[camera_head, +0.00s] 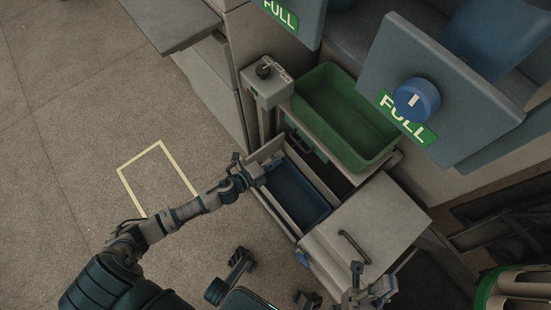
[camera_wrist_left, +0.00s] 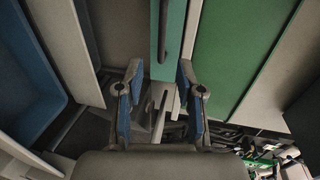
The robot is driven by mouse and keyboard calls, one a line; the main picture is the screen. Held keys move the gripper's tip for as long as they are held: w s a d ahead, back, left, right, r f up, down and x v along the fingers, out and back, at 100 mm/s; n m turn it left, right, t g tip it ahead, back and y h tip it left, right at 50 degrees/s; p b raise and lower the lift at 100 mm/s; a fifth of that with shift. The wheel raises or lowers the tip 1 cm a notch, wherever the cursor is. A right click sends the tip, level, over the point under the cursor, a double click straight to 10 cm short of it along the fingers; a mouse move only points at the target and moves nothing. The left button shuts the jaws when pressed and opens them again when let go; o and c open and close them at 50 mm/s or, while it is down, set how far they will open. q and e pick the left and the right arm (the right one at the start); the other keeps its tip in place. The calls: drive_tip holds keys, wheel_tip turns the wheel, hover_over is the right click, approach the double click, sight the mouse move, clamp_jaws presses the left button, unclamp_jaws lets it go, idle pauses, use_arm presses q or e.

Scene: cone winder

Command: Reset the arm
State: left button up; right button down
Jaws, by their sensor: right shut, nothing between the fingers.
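My left arm reaches in from the left in the head view. Its gripper (camera_head: 258,171) is over the near side of the open drawer with a blue bin (camera_head: 292,192). In the left wrist view the two blue-padded fingers of this gripper (camera_wrist_left: 158,88) stand wide apart with nothing held between them. Beyond them is a green panel with a dark handle (camera_wrist_left: 163,30). My right gripper (camera_head: 370,288) is low at the bottom of the head view, near the grey cabinet top; it is shut and empty.
A green bin (camera_head: 345,118) stands behind the blue one. A control box with a black knob (camera_head: 266,82) is to its left. A grey lid with a dark handle (camera_head: 378,222) lies at right. Panels marked FULL, one with a blue knob (camera_head: 416,100), overhang.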

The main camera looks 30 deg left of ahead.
use_arm(q)
drive_tip(key=shift+s+a+r, duration=0.1)
drive_tip(key=shift+s+a, duration=0.05)
drive_tip(key=shift+s, duration=0.15)
idle(0.4)
